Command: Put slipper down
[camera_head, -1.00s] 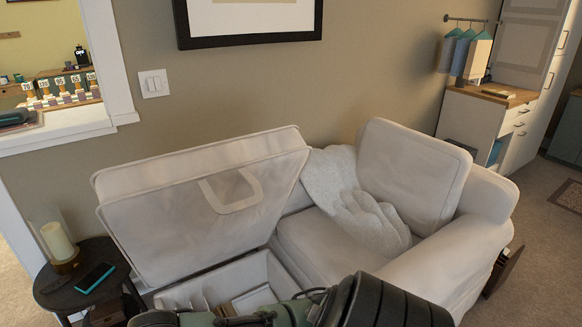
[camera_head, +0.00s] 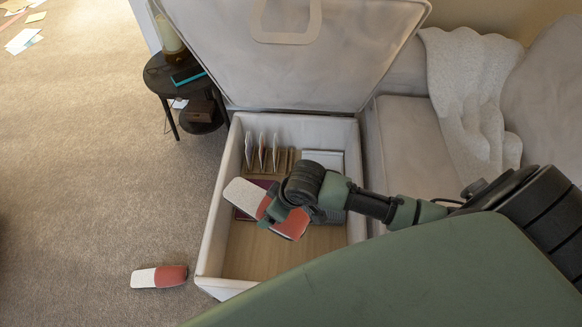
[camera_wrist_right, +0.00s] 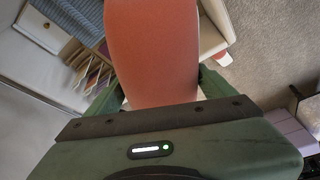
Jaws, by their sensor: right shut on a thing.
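My right gripper (camera_head: 284,212) is shut on a red and white slipper (camera_head: 245,196) and holds it over the open storage box of the sofa (camera_head: 208,262). In the right wrist view the red part of the held slipper (camera_wrist_right: 152,50) fills the middle, between the fingers. A second red and white slipper (camera_head: 158,277) lies on the carpet, left of the box. It shows small and in part in the right wrist view (camera_wrist_right: 222,58). My left gripper is not in view.
The box has a wooden floor (camera_head: 262,255) with several upright files (camera_head: 262,150) at the back. Its padded lid (camera_head: 320,75) stands raised behind. A round black side table (camera_head: 160,75) with a candle lamp stands at the back left. The carpet (camera_head: 80,180) on the left is mostly clear.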

